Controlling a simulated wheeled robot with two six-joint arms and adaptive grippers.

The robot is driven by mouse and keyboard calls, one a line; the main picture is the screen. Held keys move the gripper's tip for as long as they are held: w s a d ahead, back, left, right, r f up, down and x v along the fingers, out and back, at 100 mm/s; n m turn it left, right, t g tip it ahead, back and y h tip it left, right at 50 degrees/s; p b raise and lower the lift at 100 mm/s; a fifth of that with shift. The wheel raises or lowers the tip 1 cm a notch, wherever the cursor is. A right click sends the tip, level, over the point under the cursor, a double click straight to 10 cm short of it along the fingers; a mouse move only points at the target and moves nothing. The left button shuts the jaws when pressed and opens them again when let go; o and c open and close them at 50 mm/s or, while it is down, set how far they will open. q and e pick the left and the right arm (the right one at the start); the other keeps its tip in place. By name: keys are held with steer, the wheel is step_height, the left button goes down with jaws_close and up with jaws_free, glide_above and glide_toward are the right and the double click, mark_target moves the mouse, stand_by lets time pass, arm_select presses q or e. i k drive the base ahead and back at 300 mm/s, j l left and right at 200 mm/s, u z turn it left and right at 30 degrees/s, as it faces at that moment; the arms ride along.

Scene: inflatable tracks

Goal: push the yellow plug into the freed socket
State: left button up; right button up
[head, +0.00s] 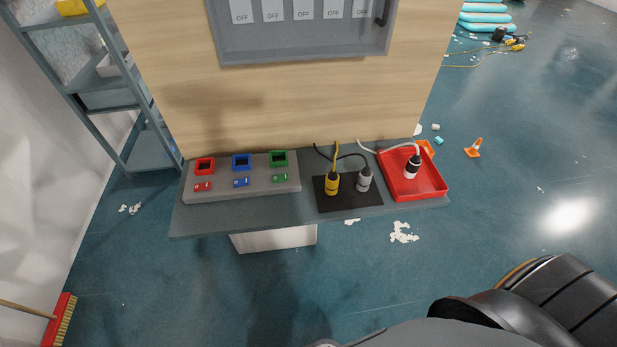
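The yellow plug (332,184) stands on a black mat (336,204) on the shelf, with its yellow cable running up behind it. A grey socket block (242,190) sits left of the mat. It has a red-framed socket (204,166), a blue-framed socket (241,162) and a green-framed socket (278,158). All three show dark openings with no plug in them; I cannot tell which is the freed one. A matching small coloured part is in front of each socket. Neither of my grippers shows in the head view.
A grey plug (364,180) stands right of the yellow plug. A white and black plug (412,167) is in the red tray (434,187). A panel with several OFF labels (303,9) is above. An orange cone (474,148) stands on the floor at right.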

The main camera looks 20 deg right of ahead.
mark_target(221, 172)
steer(key=i+j+z, duration=0.15)
steer(key=z, duration=0.35)
steer(key=j+z, duration=0.3)
steer(key=z, duration=0.2)
steer(key=i+j+z, duration=0.1)
steer(key=j+z, duration=0.2)
steer(key=z, duration=0.2)
steer(key=j+z, duration=0.15)
steer(key=j, duration=0.6)
steer(key=j+z, duration=0.1)
steer(key=j, duration=0.6)
steer(key=k+j+z, duration=0.15)
steer(key=j, duration=0.6)
steer(key=j+z, duration=0.15)
steer(key=j, duration=0.6)
steer(key=k, duration=0.05)
